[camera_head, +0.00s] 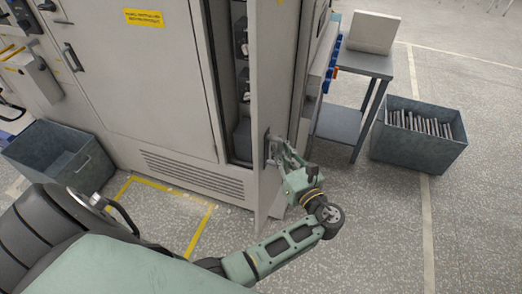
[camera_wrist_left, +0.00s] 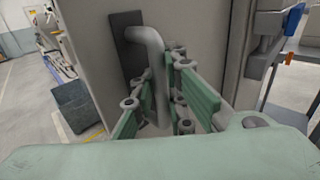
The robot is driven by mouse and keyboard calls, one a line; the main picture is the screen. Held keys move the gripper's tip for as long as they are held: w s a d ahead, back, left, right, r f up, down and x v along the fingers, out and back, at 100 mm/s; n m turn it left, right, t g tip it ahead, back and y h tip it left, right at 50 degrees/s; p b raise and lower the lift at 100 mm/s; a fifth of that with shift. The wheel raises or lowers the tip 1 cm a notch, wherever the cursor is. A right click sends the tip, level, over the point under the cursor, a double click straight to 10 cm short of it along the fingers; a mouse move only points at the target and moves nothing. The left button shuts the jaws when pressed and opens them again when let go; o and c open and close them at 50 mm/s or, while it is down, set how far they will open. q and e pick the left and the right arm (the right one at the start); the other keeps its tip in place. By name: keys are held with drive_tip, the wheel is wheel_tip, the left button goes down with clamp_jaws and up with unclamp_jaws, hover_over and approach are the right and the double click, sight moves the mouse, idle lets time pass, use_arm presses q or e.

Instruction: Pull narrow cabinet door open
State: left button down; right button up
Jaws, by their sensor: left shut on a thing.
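The narrow cabinet door (camera_head: 270,75) stands partly open, with a gap on its left showing the dark inside of the cabinet (camera_head: 175,80). Its grey bent bar handle (camera_wrist_left: 150,38) sits on a dark backing plate (camera_wrist_left: 126,48) on the door face in the left wrist view. My left gripper (camera_head: 276,152) is at the handle in the head view. In the left wrist view its green-padded fingers (camera_wrist_left: 160,105) are on both sides of the bar, shut on it. The fingers hide part of the handle. My right gripper is not in view.
Several dark items stand on shelves (camera_head: 243,75) inside the opening. A grey bin (camera_head: 85,165) stands on the left, and another bin (camera_head: 420,150) with upright plates on the right. A metal table (camera_head: 365,62) stands right of the door.

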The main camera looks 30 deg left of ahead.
use_arm(q)
drive_tip(key=d, duration=0.1)
drive_tip(key=w+d, duration=0.1)
drive_tip(key=d, duration=0.1)
drive_tip(key=shift+w, duration=0.2)
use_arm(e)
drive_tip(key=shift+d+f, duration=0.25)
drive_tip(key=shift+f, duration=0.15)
use_arm(q)
drive_tip(key=shift+f, duration=0.1)
drive_tip(key=c, duration=2)
unclamp_jaws()
drive_tip(key=shift+d, duration=0.1)
drive_tip(key=shift+c, duration=0.2)
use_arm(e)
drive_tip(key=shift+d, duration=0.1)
